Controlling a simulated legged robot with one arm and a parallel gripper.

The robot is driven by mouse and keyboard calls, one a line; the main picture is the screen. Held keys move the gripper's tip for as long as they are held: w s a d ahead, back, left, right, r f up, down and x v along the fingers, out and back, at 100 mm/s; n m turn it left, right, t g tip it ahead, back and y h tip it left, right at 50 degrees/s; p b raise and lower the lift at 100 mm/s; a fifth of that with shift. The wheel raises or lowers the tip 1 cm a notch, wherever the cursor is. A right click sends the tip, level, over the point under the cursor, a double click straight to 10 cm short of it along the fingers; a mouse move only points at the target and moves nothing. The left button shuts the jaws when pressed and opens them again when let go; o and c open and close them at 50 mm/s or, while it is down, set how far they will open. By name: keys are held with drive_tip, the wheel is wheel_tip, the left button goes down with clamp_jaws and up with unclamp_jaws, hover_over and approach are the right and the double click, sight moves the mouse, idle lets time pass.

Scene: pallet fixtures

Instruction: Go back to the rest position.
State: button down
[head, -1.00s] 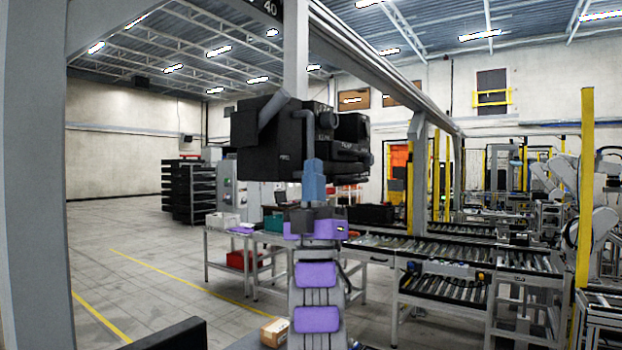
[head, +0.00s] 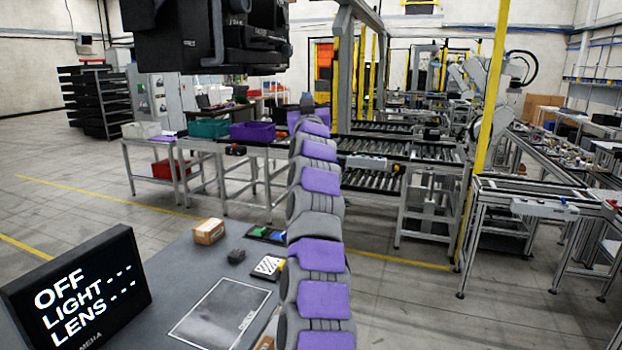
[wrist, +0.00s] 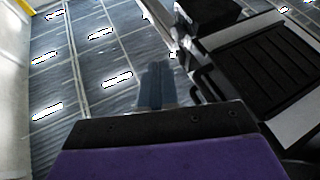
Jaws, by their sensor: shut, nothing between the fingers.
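My gripper shows in the wrist view (wrist: 156,85) as two blue-grey fingers pressed together, with nothing between them. They point up toward the ceiling lights. In the head view my grey and purple arm reaches up and away through the middle, and its small far end (head: 307,100) is too small to read clearly. The arm touches nothing that I can see.
A black overhead device (head: 175,35) hangs at upper left. Below is a dark worktop (head: 190,262) with a screen (head: 80,295) reading OFF, a cardboard box (head: 208,231) and a flat plate (head: 219,312). Roller conveyors (head: 375,175) stand beyond.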

wheel_tip(320, 180, down, 9)
drive_tip(key=s+a+g+y, duration=0.1)
drive_tip(key=a+g+y, duration=0.15)
drive_tip(key=g, duration=0.45)
drive_tip(key=s+d+f+n+g+y, duration=0.1)
drive_tip(key=s+f+g, duration=0.4)
drive_tip(key=s, duration=0.4)
drive_tip(key=s+f+n+g, duration=0.1)
drive_tip(key=s+f+g, duration=0.1)
drive_tip(key=s+f, duration=0.6)
drive_tip(key=s+d+f+m+g+h, duration=0.1)
drive_tip(key=s+d+f+g, duration=0.2)
drive_tip(key=s, duration=1.2)
drive_tip(key=s+d+f+m+g+h, duration=0.1)
drive_tip(key=s+d+f+g, duration=0.3)
drive_tip(key=s+d+f, duration=0.4)
drive_tip(key=s+d+f+m+g+h, duration=0.2)
drive_tip(key=s+f, duration=0.9)
drive_tip(key=s, duration=1.3)
drive_tip(key=d+g+h, duration=0.1)
drive_tip(key=d+g, duration=0.1)
drive_tip(key=d, duration=0.1)
drive_tip(key=shift+s+d+f, duration=0.15)
drive_tip(key=shift+d+f, duration=0.1)
drive_tip(key=shift+d, duration=0.05)
